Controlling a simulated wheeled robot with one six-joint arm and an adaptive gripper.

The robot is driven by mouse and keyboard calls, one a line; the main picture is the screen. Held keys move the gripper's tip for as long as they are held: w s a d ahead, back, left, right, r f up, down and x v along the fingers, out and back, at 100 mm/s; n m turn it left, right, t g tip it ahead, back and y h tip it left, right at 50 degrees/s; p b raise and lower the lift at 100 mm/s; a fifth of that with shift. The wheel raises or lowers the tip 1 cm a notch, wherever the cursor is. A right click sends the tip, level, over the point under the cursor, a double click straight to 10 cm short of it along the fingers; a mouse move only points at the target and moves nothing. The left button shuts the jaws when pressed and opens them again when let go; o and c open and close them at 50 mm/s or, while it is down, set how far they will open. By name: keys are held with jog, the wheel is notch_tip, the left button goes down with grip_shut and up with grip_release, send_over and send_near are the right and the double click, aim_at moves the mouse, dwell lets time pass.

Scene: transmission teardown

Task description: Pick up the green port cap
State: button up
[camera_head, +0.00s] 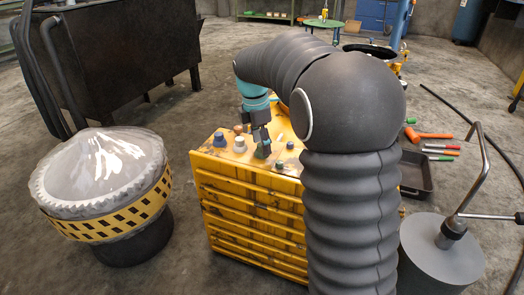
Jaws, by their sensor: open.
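A dark green cap (263,153) sits on the top face of the yellow ribbed housing (228,162), partly hidden by the gripper. My gripper (261,143) points down from the teal wrist, with its fingertips right at or just above this cap. It is open. I cannot tell whether the fingers touch the cap or stand around it.
Other caps stand close by on the housing: a blue one (219,139), a pale one (240,145) and small blue ones (281,165) to the right. A plastic-covered drum (105,215) stands left. Hand tools (436,135) lie on the floor at right.

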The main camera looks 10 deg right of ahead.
jog(key=shift+f, duration=0.1)
grip_shut()
dwell(0.3)
notch_tip(320, 180, up, 4)
jog(key=shift+p, duration=0.7)
jog(key=s+d+r+p, duration=0.6)
jog(key=d+r, duration=0.4)
jog(key=r, duration=0.1)
